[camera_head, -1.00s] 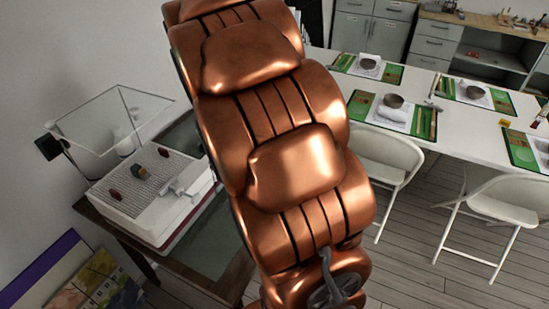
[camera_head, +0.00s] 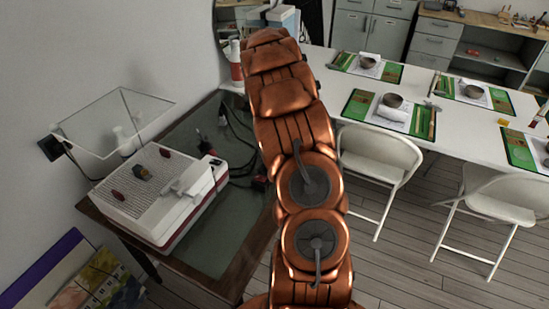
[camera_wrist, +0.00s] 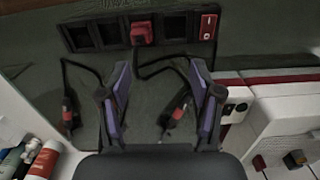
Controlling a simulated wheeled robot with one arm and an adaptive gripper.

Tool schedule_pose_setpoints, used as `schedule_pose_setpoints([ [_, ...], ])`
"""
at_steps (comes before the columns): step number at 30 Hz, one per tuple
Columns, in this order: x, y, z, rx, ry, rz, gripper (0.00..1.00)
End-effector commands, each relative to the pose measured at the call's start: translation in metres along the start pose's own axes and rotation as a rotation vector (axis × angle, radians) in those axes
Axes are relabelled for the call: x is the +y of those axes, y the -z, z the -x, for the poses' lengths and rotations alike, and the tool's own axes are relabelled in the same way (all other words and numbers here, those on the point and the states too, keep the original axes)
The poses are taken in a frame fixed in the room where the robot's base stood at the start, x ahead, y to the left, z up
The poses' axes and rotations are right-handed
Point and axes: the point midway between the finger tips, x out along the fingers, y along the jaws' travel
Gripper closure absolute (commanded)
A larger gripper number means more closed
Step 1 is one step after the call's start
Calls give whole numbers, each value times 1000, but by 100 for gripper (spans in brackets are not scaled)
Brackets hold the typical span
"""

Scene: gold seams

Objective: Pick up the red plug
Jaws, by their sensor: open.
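The red plug (camera_wrist: 143,32) sits in a socket of a black power strip (camera_wrist: 113,35) at the top of the wrist view. My gripper (camera_wrist: 160,65) is open and empty, its two purple-and-black fingers apart. Its fingertips point toward the strip, and the plug shows beyond them, a little left of the middle of the gap. In the head view my copper arm hides the gripper and part of the dark table (camera_head: 205,245).
A black-and-red corded tool (camera_wrist: 176,112) lies between the fingers in the picture; another (camera_wrist: 70,112) lies left. Dark cables loop nearby. A white machine (camera_head: 150,195) with a clear lid stands at the table's left.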

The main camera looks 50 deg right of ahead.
Motion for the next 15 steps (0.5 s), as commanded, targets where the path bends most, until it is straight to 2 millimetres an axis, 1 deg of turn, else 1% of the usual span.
schedule_pose_setpoints([
  [1, 9, -2, -7, 4, 5, 7, 35],
  [6, 26, -3, -19, 17, 6, 35, 35],
  [11, 32, -4, -27, 22, 7, 44, 35],
  [15, 32, -4, -39, 22, 9, 44, 35],
])
